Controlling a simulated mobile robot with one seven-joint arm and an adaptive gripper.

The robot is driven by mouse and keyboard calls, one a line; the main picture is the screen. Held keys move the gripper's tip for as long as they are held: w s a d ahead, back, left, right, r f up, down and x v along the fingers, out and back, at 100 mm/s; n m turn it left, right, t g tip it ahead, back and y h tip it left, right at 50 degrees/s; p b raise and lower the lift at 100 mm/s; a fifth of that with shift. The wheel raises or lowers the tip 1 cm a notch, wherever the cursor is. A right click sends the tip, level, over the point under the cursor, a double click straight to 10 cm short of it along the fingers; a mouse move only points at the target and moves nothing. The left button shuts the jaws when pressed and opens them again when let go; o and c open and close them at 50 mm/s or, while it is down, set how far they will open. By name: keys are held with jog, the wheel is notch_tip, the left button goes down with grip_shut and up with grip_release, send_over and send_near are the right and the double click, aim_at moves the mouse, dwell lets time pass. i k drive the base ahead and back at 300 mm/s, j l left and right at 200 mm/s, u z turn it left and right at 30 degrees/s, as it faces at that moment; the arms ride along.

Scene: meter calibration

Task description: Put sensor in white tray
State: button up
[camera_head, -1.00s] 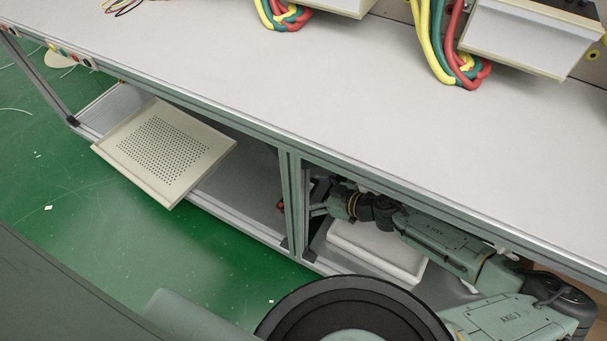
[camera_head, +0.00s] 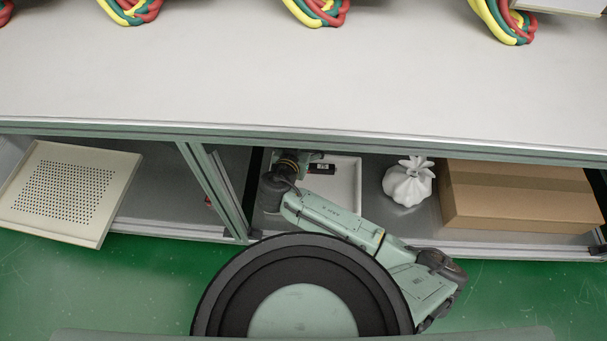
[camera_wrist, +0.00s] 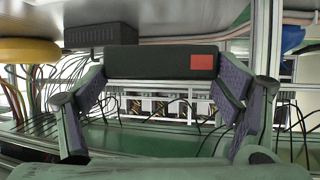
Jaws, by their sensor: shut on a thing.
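The sensor is a black block with a red patch (camera_wrist: 160,62), held across my gripper (camera_wrist: 162,76) in the wrist view. The purple fingers are shut on its two ends. In the head view the sensor (camera_head: 321,169) is a small dark bar with a light mark, at my gripper (camera_head: 306,160) under the tabletop edge. The white tray (camera_head: 344,198) lies on the lower shelf. The sensor appears over the tray's back left part; I cannot tell its height above it. My arm hides the tray's left and front parts.
The tabletop edge (camera_head: 300,135) overhangs the shelf.

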aim_at(313, 192)
jog(key=k+z, duration=0.15)
jog(key=k, duration=0.45)
jog(key=z, duration=1.3)
jog(key=j+z, duration=0.15)
jog(key=z, duration=0.35)
jog(key=k+j+z, duration=0.15)
jog(key=z, duration=0.3)
jog(key=k+j, duration=1.15)
jog(key=j, duration=0.2)
